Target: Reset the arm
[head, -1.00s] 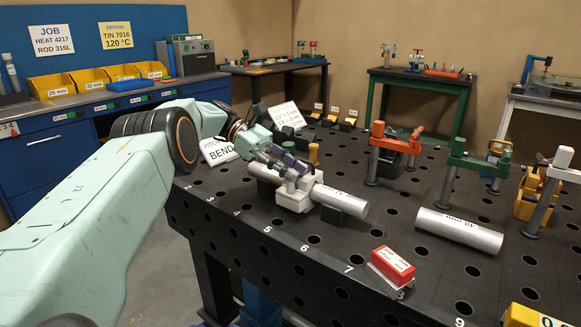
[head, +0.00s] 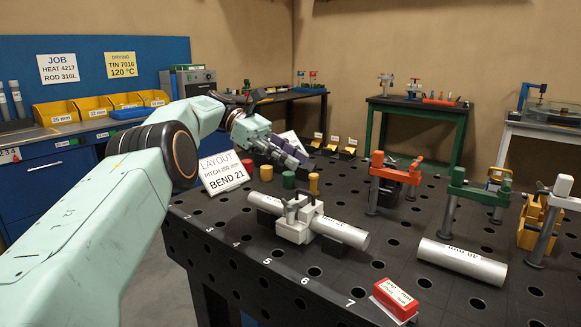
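My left arm comes in from the left, and its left gripper (head: 290,155) hangs above the black perforated table, behind and above the white clamp block (head: 298,222). The gripper is apart from the block. Its fingers are seen from the side, so I cannot tell whether they are open. The block sits around a metal rod (head: 342,229) that lies on dark supports. My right gripper is not in view.
A second rod (head: 460,261) and a red box (head: 394,297) lie on the perforated table (head: 385,245). Red (head: 396,172) and green (head: 478,190) clamp frames stand at the right. A "BEND 21" sign (head: 223,172) leans near my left forearm. Small coloured cylinders stand behind the rod.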

